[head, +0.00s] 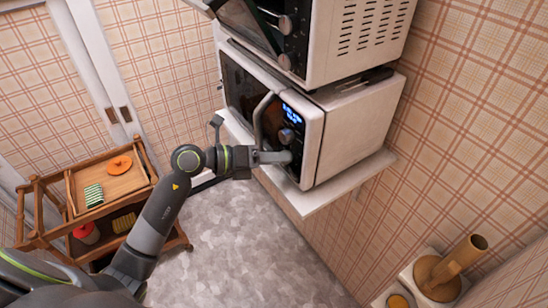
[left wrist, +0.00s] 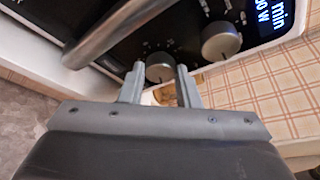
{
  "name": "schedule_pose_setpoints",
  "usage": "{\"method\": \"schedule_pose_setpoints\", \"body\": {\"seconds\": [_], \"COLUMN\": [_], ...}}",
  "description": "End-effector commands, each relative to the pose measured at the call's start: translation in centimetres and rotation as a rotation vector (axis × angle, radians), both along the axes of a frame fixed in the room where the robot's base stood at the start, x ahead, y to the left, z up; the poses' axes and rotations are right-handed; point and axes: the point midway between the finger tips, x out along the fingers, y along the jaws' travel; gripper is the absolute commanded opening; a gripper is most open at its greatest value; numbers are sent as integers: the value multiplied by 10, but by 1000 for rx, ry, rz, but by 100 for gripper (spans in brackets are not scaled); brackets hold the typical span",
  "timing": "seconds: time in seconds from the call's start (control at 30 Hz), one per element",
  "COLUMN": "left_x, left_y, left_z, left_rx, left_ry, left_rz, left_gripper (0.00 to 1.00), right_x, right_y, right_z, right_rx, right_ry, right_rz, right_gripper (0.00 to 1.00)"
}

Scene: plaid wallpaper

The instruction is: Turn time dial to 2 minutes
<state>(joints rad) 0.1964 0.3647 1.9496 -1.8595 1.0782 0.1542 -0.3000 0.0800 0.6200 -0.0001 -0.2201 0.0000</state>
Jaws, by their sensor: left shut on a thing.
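The microwave (head: 355,125) stands on a white wall shelf, with a lit blue display (head: 291,114) on its front panel. The display's edge also shows in the left wrist view (left wrist: 281,15). An upper dial (head: 286,135) sits below the display; it also shows in the left wrist view (left wrist: 220,42). My left gripper (head: 283,157) is at the lower part of the panel. In the left wrist view its fingers (left wrist: 161,78) are shut on the lower dial (left wrist: 159,66), one on each side. The markings are too small to read.
The microwave's bar handle (head: 261,115) runs beside the panel, close to my left gripper. Another oven (head: 365,35) stands above. The shelf (head: 320,197) juts out below. A wooden cart (head: 135,182) with several items stands at left.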

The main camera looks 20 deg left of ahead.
Motion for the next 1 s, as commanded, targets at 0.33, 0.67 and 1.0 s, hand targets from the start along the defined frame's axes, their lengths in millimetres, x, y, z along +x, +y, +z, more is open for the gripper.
{"method": "schedule_pose_setpoints", "body": {"seconds": [0.33, 0.67, 1.0], "left_x": [-1, 0, -3], "left_y": [0, 0, 6], "left_z": [-2, -1, 0], "left_rx": [1, 0, 2], "left_ry": [5, 3, 1], "left_rz": [-1, -1, 2], "left_gripper": [36, 51, 51], "right_x": [0, 0, 0], "right_y": [0, 0, 0], "right_z": [0, 0, -3], "right_rx": [0, 0, 0], "right_ry": [0, 0, 0], "right_rz": [0, 0, 0], "right_gripper": [36, 36, 36]}}
